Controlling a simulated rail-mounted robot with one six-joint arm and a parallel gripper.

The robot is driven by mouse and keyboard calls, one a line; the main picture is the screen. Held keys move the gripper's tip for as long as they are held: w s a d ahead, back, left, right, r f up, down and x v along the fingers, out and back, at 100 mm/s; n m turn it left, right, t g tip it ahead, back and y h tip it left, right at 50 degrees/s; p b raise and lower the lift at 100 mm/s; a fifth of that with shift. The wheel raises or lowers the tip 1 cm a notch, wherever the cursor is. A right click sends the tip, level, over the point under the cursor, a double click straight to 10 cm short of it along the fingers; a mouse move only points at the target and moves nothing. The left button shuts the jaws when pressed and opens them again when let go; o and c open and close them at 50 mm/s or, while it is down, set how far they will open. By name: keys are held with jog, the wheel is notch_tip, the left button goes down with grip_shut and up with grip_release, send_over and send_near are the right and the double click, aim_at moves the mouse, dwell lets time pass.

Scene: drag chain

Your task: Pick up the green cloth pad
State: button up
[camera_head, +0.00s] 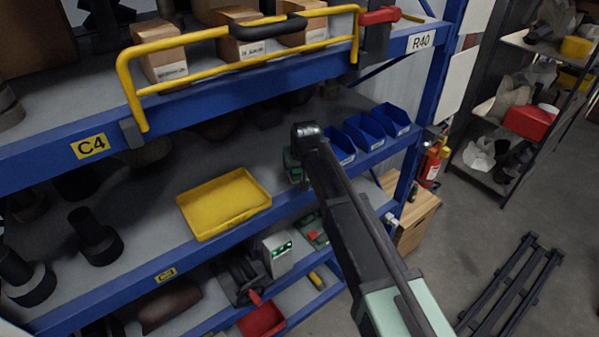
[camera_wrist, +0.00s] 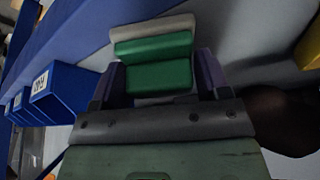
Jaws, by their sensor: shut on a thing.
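The green cloth pad (camera_wrist: 158,76) is between the two fingers of my gripper (camera_wrist: 157,70) in the wrist view. It looks like a folded green block with a pale grey strip along its far edge. My gripper is shut on it, one finger at each side. In the head view my gripper (camera_head: 294,167) is over the middle blue shelf, left of the blue bins, and mostly hidden behind my arm. The pad cannot be made out clearly there. I cannot tell whether the pad still touches the shelf.
A yellow tray (camera_head: 186,214) lies on the shelf to the left. Blue bins (camera_head: 366,132) stand close on the right, and also show in the wrist view (camera_wrist: 65,92). The upper shelf beam (camera_head: 200,108) with a yellow rail (camera_head: 240,77) is above. Dark cylindrical parts (camera_head: 95,238) stand far left.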

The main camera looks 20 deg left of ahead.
jog(key=shift+r+p, duration=0.5)
notch_tip(320, 180, up, 3)
jog(key=p, duration=0.3)
jog(key=s+d, duration=0.5)
jog(key=s, duration=0.3)
jog(key=s+d, duration=0.5)
jog(key=s, duration=0.2)
notch_tip(320, 180, down, 15)
jog(key=b, duration=1.4)
jog(key=shift+a+r+b, duration=0.1)
jog(key=shift+b, duration=0.3)
